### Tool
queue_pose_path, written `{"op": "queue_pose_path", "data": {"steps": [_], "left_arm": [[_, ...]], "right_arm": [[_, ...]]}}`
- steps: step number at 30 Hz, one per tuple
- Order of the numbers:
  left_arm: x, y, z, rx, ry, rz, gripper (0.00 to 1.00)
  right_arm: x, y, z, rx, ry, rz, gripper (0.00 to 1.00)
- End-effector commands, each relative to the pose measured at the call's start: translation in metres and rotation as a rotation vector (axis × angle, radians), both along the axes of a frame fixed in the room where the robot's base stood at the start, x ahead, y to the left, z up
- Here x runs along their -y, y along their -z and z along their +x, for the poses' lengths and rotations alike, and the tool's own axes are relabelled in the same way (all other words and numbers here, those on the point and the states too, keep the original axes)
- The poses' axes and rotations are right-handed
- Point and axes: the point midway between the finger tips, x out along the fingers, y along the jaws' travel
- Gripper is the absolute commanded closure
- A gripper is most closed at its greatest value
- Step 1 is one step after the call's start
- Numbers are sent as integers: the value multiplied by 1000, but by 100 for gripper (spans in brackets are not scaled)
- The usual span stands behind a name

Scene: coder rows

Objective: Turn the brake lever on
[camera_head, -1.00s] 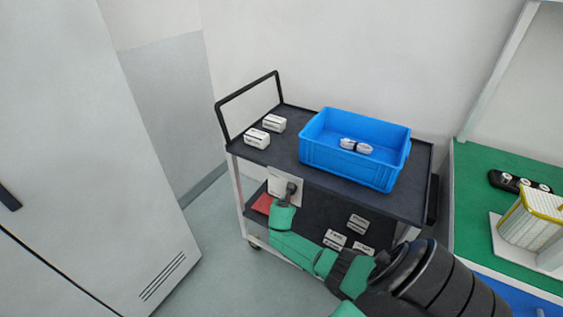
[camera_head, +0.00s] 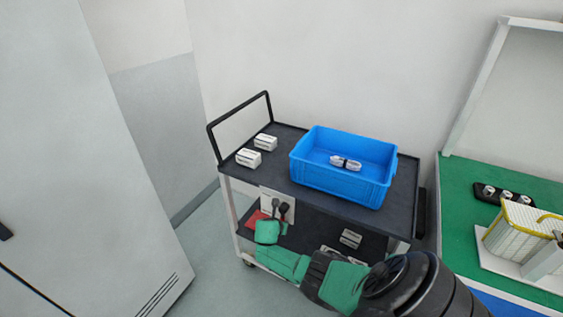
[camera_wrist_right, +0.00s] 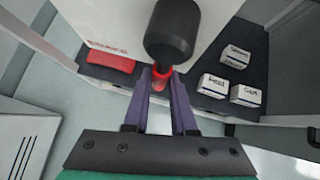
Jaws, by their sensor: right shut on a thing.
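The brake lever (camera_wrist_right: 171,36) has a thick black grip and a red part near its end, in front of a white panel (camera_wrist_right: 105,22) with small red lettering. In the right wrist view, the fingertips of my right gripper (camera_wrist_right: 160,77) are closed around the red part. In the head view, the white panel (camera_head: 271,197) hangs at the cart's front left, with the dark lever (camera_head: 285,208) in front of it. My green right gripper arm reaches it from the lower right and hides part of it. My left gripper is not in view.
The cart's dark top (camera_head: 236,172) carries a blue crate (camera_head: 340,186) with a white item inside, and two white boxes (camera_head: 249,158). The lower shelf holds a red item (camera_wrist_right: 108,62) and white boxes (camera_wrist_right: 235,57). A green workbench (camera_head: 458,210) stands right; a white cabinet (camera_head: 80,180) left.

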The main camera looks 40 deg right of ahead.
Motion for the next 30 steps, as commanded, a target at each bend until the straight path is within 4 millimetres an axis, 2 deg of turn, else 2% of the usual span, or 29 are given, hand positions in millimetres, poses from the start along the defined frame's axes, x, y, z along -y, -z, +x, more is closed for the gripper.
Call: {"op": "queue_pose_path", "data": {"steps": [1, 3, 12, 16, 20, 24, 30], "left_arm": [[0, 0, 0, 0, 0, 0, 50], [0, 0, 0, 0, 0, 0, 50], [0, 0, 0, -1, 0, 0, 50], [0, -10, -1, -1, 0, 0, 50], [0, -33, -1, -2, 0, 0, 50], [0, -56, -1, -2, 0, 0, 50], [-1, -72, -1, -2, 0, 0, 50]], "right_arm": [[1, 1, -2, -5, 2, -1, 72], [1, 1, -2, -5, 2, -1, 45], [0, 0, -1, -2, 1, 0, 45], [-5, -8, -3, 0, -1, 1, 45], [-19, -29, -11, -1, 0, 3, 45], [-44, -56, -24, -1, -1, 3, 45], [-77, -89, -41, -2, 1, 2, 45]]}}
